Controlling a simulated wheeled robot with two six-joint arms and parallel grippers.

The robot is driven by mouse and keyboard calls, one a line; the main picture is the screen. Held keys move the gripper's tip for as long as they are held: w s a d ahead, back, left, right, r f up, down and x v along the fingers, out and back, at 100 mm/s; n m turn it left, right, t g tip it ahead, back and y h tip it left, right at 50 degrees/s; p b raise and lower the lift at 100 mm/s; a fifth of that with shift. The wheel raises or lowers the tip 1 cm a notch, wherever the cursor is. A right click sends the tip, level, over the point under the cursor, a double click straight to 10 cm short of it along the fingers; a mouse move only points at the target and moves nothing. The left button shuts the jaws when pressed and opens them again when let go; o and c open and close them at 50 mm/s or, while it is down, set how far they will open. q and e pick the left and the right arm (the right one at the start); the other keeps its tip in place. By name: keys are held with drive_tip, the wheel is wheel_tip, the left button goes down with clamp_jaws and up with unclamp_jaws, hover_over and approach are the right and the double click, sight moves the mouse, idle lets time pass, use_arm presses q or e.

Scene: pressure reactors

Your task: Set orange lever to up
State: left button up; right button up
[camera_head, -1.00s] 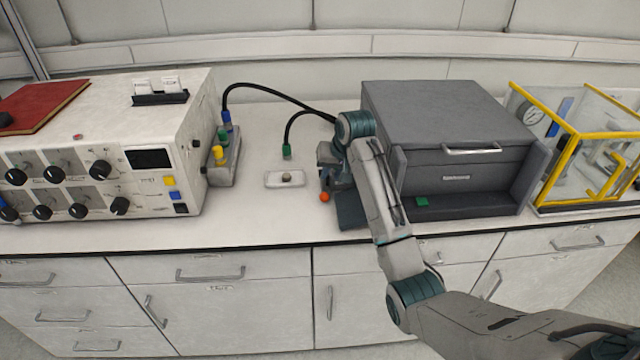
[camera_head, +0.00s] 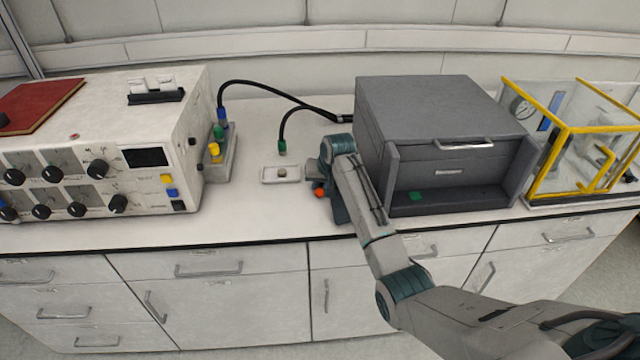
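The orange lever shows only as a small orange ball (camera_head: 319,192) low beside my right gripper, on the bench left of the grey box. The rest of the lever is hidden by my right arm. My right gripper (camera_head: 314,172) is just above the orange ball, pointing left and down. I cannot tell whether it touches the ball or whether its fingers are open. My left gripper is out of view.
The grey box (camera_head: 440,110) stands right of my gripper. A white plate with a knob (camera_head: 281,174) lies just left. Black cables (camera_head: 270,90) run behind. The white instrument (camera_head: 100,140) is at left, the yellow-framed case (camera_head: 575,150) at right.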

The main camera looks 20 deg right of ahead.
clamp_jaws()
drive_tip(key=shift+r+g+p, duration=0.25)
drive_tip(key=shift+g+p, duration=0.05)
drive_tip(key=shift+p, duration=0.2)
drive_tip(key=r+g+p, duration=0.1)
drive_tip(key=g+p, duration=0.1)
drive_tip(key=p, duration=0.2)
drive_tip(key=shift+w+r+y, duration=0.1)
drive_tip(key=shift+r+y, duration=0.2)
drive_tip(key=shift+r, duration=0.05)
drive_tip(key=shift+w+d+r+g+p, duration=0.1)
drive_tip(key=shift+w+r+g+p, duration=0.1)
drive_tip(key=shift+g+p, duration=0.35)
drive_tip(key=shift+w+r+g+y, duration=0.2)
drive_tip(key=shift+r+g+y, duration=0.3)
drive_tip(key=shift+g, duration=0.45)
drive_tip(key=shift+o, duration=2)
unclamp_jaws()
